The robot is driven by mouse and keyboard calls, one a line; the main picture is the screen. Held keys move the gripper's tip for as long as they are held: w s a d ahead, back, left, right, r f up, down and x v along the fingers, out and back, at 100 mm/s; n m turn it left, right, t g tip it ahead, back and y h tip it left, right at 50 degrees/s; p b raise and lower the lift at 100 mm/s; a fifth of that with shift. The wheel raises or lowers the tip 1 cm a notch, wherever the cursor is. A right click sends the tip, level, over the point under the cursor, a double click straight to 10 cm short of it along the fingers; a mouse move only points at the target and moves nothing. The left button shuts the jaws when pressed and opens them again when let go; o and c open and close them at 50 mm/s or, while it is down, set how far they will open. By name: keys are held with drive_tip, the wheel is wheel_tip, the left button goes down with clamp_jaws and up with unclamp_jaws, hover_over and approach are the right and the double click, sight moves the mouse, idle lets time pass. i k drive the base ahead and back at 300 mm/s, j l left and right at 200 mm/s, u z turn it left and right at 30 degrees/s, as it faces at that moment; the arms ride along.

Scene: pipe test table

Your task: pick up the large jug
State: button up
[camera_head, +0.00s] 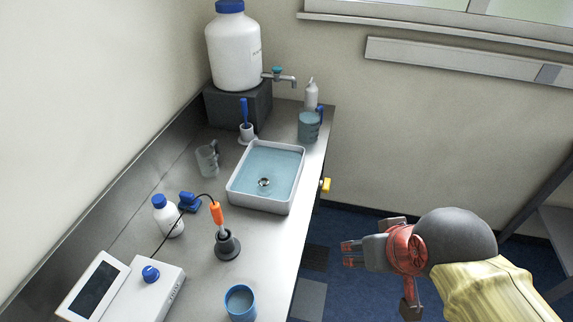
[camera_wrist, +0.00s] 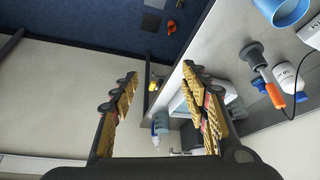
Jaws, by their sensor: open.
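A bluish jug (camera_head: 309,127) with a blue piece at its rim stands at the far right of the bench, behind the basin. A smaller clear jug (camera_head: 207,161) with a handle stands left of the basin. A blue cup-like vessel (camera_head: 240,303) stands at the near edge; it also shows in the wrist view (camera_wrist: 284,12). Which vessel the task calls the large jug I cannot say for certain; the bluish one looks larger than the clear one. My gripper (camera_head: 347,253) is open and empty, off the bench's right side, apart from every vessel. Its spread fingers show in the wrist view (camera_wrist: 158,76).
The water-filled basin (camera_head: 235,194) takes up mid-bench. A large white container (camera_head: 234,55) with a tap (camera_head: 282,79) stands on a dark block. A probe stand (camera_head: 227,246), white bottle (camera_head: 169,218) and meter (camera_head: 94,287) are nearer. A yellow knob (camera_head: 325,185) juts from the bench's right edge.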

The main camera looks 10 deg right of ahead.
sight(312, 123)
drive_tip(key=i+l, duration=1.3)
drive_tip(key=i+j, duration=0.15)
drive_tip(key=i, duration=0.2)
